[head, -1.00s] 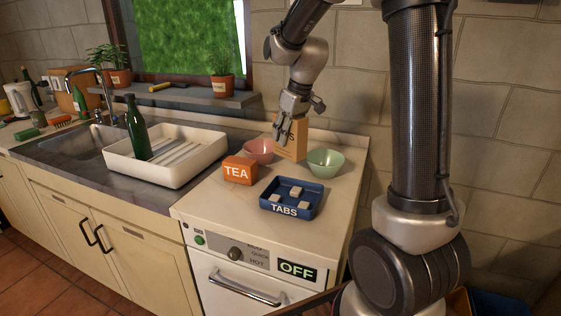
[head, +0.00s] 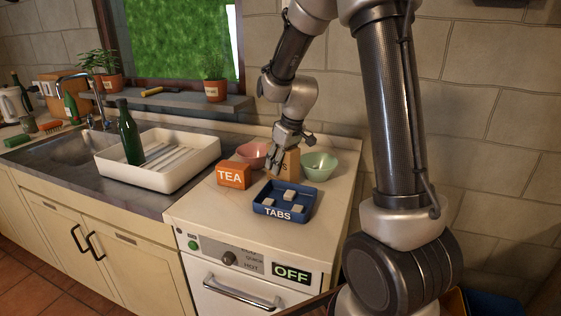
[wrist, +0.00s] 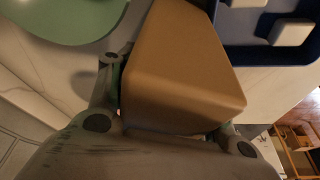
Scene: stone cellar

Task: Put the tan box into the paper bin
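The tan box (head: 290,166) is upright at the back of the counter, between the pink bowl and the green bowl, with part of its dark lettering showing. My gripper (head: 279,164) is at its top, with a finger down its near side. In the wrist view the tan box (wrist: 185,65) fills the space between the fingers of my gripper (wrist: 168,125), which appears shut on it. I cannot tell whether the box's base touches the counter. No bin labelled for paper can be made out.
Close around are a pink bowl (head: 250,153), a green bowl (head: 319,166), an orange TEA box (head: 233,176) and a blue TABS tray (head: 260,207). A white rack (head: 205,155) with a green bottle (head: 130,135) stands left. Blue and orange container edges (head: 492,303) show at bottom right.

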